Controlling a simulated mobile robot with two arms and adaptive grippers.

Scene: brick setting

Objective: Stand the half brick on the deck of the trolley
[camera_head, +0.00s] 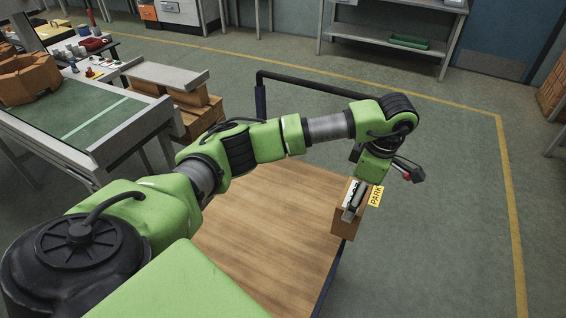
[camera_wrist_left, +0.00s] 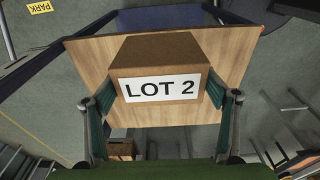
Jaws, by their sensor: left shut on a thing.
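My left gripper (camera_head: 354,200) is shut on the half brick (camera_head: 346,221) at the right edge of the trolley's wooden deck (camera_head: 270,225). In the left wrist view the half brick (camera_wrist_left: 160,55) is a brown block with a white "LOT 2" label. It sits between the two fingers of my left gripper (camera_wrist_left: 163,100), with the deck (camera_wrist_left: 95,60) behind it. The brick's underside and any gap to the deck are hidden, so I cannot tell whether they touch. My right gripper is not in view.
The trolley's dark push handle (camera_head: 310,85) rises at the deck's far side. A yellow PARK sign (camera_head: 376,196) shows just right of the brick. A green-topped workbench (camera_head: 85,125) and stacked bricks (camera_head: 195,115) stand on the left. The visible deck is clear.

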